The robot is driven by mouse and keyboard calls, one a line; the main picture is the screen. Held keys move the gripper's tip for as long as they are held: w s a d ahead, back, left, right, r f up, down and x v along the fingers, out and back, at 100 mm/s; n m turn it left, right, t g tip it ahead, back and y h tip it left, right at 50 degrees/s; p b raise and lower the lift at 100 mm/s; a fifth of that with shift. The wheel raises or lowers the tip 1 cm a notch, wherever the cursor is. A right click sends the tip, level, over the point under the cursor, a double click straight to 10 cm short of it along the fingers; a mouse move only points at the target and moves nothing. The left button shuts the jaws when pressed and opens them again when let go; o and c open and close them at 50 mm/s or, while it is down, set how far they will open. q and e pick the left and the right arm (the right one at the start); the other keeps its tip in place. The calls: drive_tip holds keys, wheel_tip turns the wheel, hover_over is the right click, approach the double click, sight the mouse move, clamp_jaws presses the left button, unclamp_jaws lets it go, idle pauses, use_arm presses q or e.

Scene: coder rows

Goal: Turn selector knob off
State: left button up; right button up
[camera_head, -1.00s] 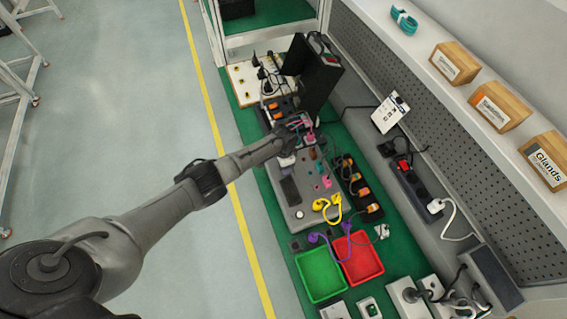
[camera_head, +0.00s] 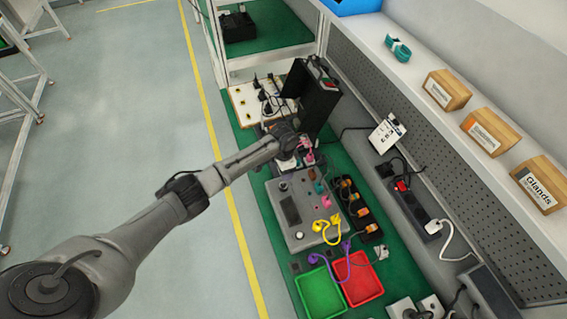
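A grey control box (camera_head: 293,229) lies on the green bench top, with a dark screen (camera_head: 290,209) and several small controls on its upper face. A round pale control (camera_head: 299,236) sits near its front end, and a small dark one (camera_head: 283,186) near its far left corner. I cannot tell which control is the selector knob or how it is turned. My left gripper (camera_head: 299,152) is over the far end of the box, by pink parts. Its fingers are too small and crowded to tell if they are open. My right gripper is not in view.
A green tray (camera_head: 320,296) and a red tray (camera_head: 359,281) stand in front of the box. Yellow (camera_head: 326,224) and purple (camera_head: 330,262) leads lie at its front end. A black rack (camera_head: 362,211) stands at its right and a tall black case (camera_head: 318,97) behind. Open floor lies left.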

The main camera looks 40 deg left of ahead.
use_arm(q)
drive_tip(key=shift+r, duration=1.15)
